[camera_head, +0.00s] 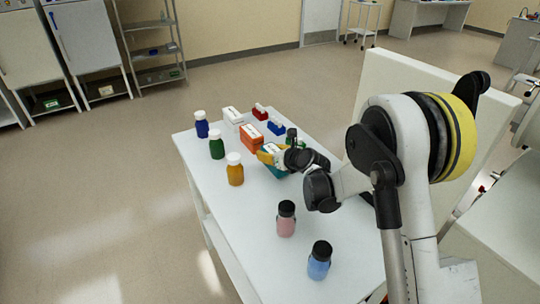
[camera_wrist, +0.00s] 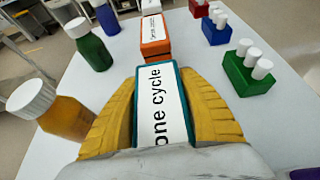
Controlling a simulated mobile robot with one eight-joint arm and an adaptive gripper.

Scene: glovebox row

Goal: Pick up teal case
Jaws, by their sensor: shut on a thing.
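The teal case (camera_wrist: 184,88) has a white label reading "one cycle" and sits between the yellow fingers of my gripper (camera_wrist: 165,115) in the wrist view. The fingers press against its two long sides. In the head view the teal case (camera_head: 272,172) shows only in part, beside my gripper (camera_head: 270,153), over the white table. My wrist and the fingers hide much of it there. I cannot tell whether the case touches the table.
An orange case (camera_head: 251,138) and a white case (camera_head: 232,116) lie beyond it. Green (camera_wrist: 248,70), blue (camera_head: 276,128) and red (camera_head: 259,112) vial racks stand to the right. Amber (camera_head: 235,170), green (camera_head: 216,145) and blue (camera_head: 201,125) bottles stand left. Pink (camera_head: 286,220) and light-blue (camera_head: 319,262) jars stand near.

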